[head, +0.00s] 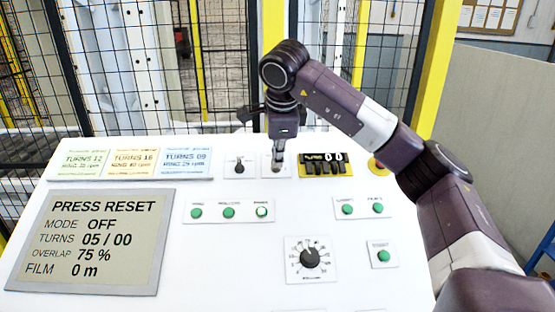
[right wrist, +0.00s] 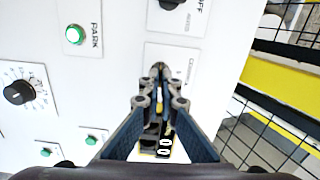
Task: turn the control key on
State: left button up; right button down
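The control key's plate (head: 267,158) is on the white sloping panel, between the black mode knob (head: 239,166) and the turns counter. The plate also shows in the right wrist view (right wrist: 182,55), with its lettering partly covered. My right gripper (head: 277,166) points down at this plate, its fingertips at the key's place. In the right wrist view its fingers (right wrist: 158,76) close together to a narrow tip over the plate, seemingly on the key. The key itself is hidden by the fingertips, so its angle cannot be told. My left gripper is not in view.
The display (head: 90,240) reads PRESS RESET, MODE OFF, TURNS 05 / 00. The turns counter (head: 326,164) and a red button on yellow (head: 376,165) lie right of the key. Green buttons (head: 228,213) and an overlap dial (head: 310,258) sit nearer. A mesh fence stands behind.

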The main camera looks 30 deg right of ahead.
jog(key=shift+m, duration=0.5)
jog(key=c, duration=2.7)
grip_release()
jog(key=o, duration=0.5)
jog(key=shift+c, duration=0.2)
jog(key=v, duration=1.2)
jog(key=shift+s+f, duration=0.1)
